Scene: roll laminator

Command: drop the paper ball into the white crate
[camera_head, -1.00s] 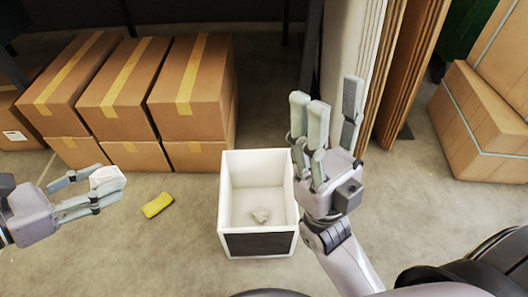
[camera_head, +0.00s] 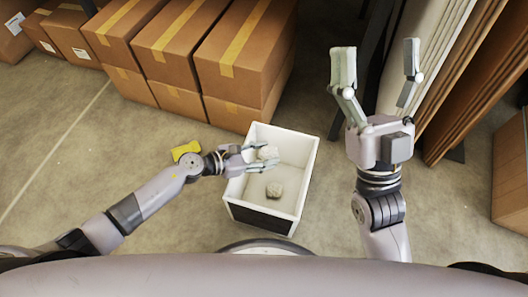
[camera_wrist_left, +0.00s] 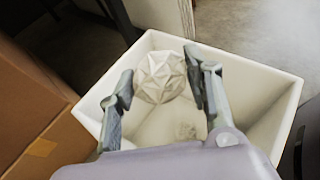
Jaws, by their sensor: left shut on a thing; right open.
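The white crate (camera_head: 301,178) stands on the floor with its open top up and a dark front panel. My left gripper (camera_head: 262,158) is over its left part, shut on a crumpled white paper ball (camera_head: 268,153). In the left wrist view the faceted ball (camera_wrist_left: 160,77) sits between the two fingertips (camera_wrist_left: 158,88), with the crate's wall (camera_wrist_left: 262,92) and floor behind it.
A yellow object (camera_head: 186,150) lies on the floor left of the crate, partly behind my left arm. Stacked brown cardboard boxes (camera_head: 242,60) stand close behind the crate. Tall panels (camera_head: 462,90) lean at the right. The floor at the left is clear.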

